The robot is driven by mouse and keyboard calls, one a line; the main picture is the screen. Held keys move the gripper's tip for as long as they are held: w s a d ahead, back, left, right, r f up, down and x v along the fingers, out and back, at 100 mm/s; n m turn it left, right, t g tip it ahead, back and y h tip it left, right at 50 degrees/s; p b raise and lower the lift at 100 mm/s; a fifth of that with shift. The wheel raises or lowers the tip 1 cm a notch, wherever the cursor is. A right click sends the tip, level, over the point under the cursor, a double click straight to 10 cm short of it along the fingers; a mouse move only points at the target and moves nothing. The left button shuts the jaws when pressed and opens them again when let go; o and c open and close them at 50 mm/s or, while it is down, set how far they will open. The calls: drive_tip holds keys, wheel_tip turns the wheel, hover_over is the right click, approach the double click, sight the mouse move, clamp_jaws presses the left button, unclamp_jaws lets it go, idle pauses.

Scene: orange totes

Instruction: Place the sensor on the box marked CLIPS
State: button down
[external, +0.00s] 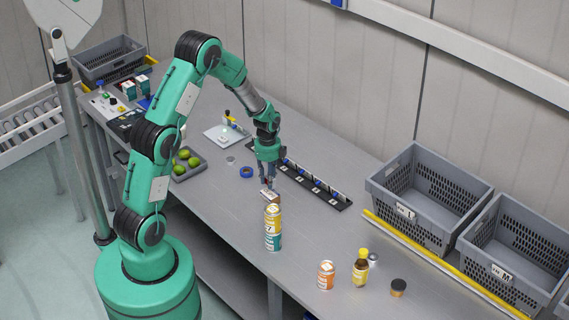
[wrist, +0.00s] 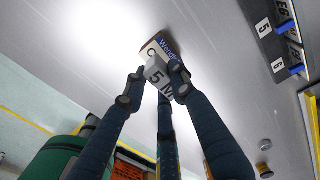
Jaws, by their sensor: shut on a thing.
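My gripper (external: 268,182) points down over the table, in line with a small brown box with a white label (external: 270,197). In the wrist view my gripper's dark fingers (wrist: 157,80) are closed around a small light-grey block (wrist: 155,66), which I take for the sensor. The brown box (wrist: 151,47) shows just beyond it, with a white and blue label. I cannot tell whether block and box touch.
A stack of cans (external: 273,228) stands close in front of the box. A black rail with numbered slots (external: 312,184) lies behind. A blue tape ring (external: 246,172) and a tray of green fruit (external: 186,163) are to the left. An orange can (external: 326,275) and bottle (external: 361,268) stand right.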

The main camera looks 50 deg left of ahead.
drive_tip(key=shift+f, duration=0.1)
drive_tip(key=shift+f, duration=1.65)
drive_tip(key=shift+f, duration=0.15)
drive_tip(key=c, duration=1.4)
unclamp_jaws()
drive_tip(key=shift+c, duration=0.2)
wheel_tip(320, 180, up, 12)
drive_tip(key=shift+s+r, duration=0.1)
drive_tip(key=shift+r, duration=0.05)
